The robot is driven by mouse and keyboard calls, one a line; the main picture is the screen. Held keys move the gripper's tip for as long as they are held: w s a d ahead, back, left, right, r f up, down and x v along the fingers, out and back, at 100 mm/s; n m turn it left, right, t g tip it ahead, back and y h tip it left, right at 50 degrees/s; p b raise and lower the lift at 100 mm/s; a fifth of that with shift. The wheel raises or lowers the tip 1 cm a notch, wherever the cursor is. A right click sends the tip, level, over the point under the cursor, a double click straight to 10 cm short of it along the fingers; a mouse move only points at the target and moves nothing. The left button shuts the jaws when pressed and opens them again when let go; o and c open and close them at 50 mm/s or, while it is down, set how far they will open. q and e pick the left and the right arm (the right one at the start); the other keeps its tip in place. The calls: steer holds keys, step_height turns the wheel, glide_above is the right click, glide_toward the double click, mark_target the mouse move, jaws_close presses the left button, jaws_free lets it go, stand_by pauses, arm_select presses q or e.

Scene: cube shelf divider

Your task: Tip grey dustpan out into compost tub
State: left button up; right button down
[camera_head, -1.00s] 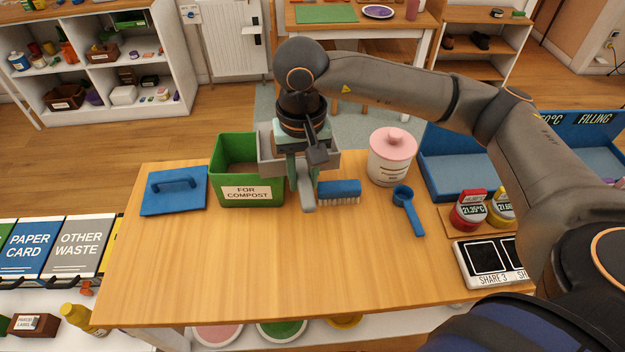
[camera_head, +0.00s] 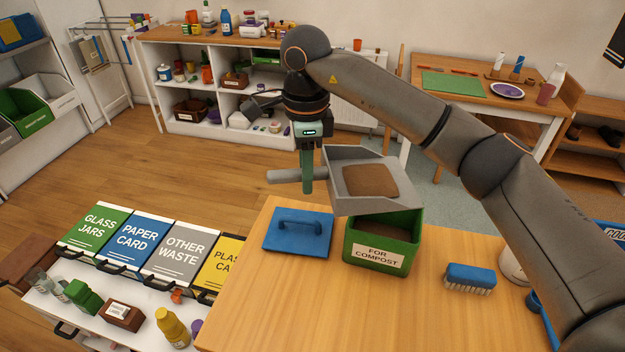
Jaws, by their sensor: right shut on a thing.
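The grey dustpan (camera_head: 345,208) is held in the air with brown material (camera_head: 370,180) lying in its pan. My right gripper (camera_head: 307,185) is shut on the dustpan's handle (camera_head: 284,177), which points left. The pan looks about level, its mouth not clearly visible. The green compost tub (camera_head: 355,240), labelled FOR COMPOST, stands on the wooden table below the dustpan. The pan hides part of the tub's back rim, and dark contents show inside. My left gripper is not in view.
A blue lidded board with a handle (camera_head: 298,235) lies left of the tub. A blue brush (camera_head: 470,277) lies to its right. Waste bins labelled GLASS JARS (camera_head: 98,228), PAPER CARD and OTHER WASTE stand left of the table (camera_head: 270,315). The table front is clear.

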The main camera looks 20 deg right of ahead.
steer(key=d+r+y, duration=0.1)
steer(key=r+y, duration=0.1)
steer(key=r, duration=0.1)
steer(key=d+r+y, duration=0.1)
steer(key=r+y, duration=0.1)
steer(key=r, duration=0.1)
steer(key=d+r+t+y, duration=0.1)
steer(key=r+y, duration=0.1)
steer(key=y, duration=0.1)
steer(key=shift+s+d+r, duration=0.3)
steer(key=shift+r, duration=0.1)
arm_select(q)
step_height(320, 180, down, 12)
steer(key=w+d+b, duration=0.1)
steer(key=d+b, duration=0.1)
steer(key=b, duration=1.2)
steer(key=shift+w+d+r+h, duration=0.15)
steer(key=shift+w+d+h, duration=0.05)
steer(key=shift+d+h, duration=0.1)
arm_select(e)
steer(key=s+d+r+t+y, duration=0.1)
steer(key=d+y, duration=0.6)
steer(key=d, duration=0.2)
steer(key=s+d+r+t+y, duration=0.1)
steer(key=s+d+y, duration=0.1)
steer(key=d+y, duration=0.6)
steer(key=shift+d+r+t, duration=0.3)
steer(key=shift+d+r, duration=0.05)
steer(key=shift+d, duration=0.8)
